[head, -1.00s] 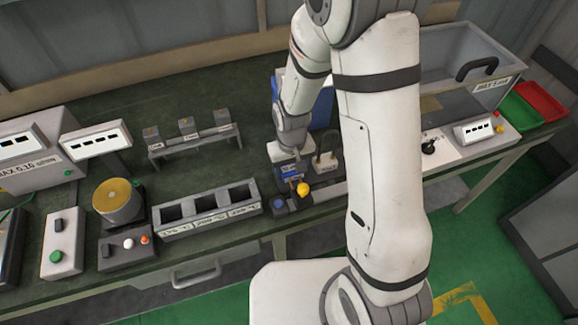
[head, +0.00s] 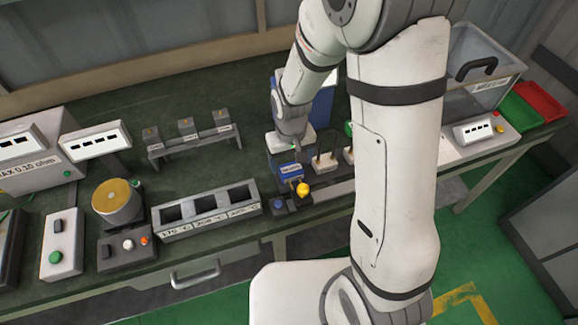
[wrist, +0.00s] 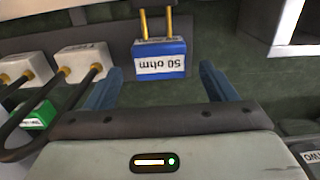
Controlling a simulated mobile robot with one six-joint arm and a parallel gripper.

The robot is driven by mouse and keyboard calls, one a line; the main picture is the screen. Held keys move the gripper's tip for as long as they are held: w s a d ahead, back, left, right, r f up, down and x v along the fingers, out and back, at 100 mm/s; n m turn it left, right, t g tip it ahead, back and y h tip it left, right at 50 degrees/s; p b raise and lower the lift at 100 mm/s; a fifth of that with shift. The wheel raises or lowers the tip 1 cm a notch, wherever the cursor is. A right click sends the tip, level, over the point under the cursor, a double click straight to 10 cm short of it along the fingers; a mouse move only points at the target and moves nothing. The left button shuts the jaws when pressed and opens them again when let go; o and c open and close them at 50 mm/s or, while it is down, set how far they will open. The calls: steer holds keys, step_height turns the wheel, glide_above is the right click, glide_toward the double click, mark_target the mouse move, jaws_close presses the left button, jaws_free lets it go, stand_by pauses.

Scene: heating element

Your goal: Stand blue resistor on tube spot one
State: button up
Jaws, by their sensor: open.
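The blue resistor (head: 291,172) sits at the front of the bench, just behind a yellow knob. In the wrist view the blue resistor (wrist: 160,64) shows a white "50 ohm" label, upside down, and two brass pins pointing up in the picture. My gripper (head: 292,146) is just behind and above it in the head view. In the wrist view my gripper (wrist: 160,84) is open, with its blue fingers apart and the resistor centred beyond their tips; no contact shows. I cannot tell which place is tube spot one.
White-topped blocks with dark looped leads (head: 325,162) stand right of the resistor, close to my gripper.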

mark_target(291, 168)
step_height(291, 168, up, 8)
steer(key=s+d+r+m+t, duration=0.3)
steer(key=s+d+r, duration=0.8)
steer(key=s+r, duration=0.1)
steer(key=shift+s+d+r, duration=0.25)
steer(key=shift+d, duration=0.1)
steer(key=shift+w, duration=0.1)
stand_by(1.5)
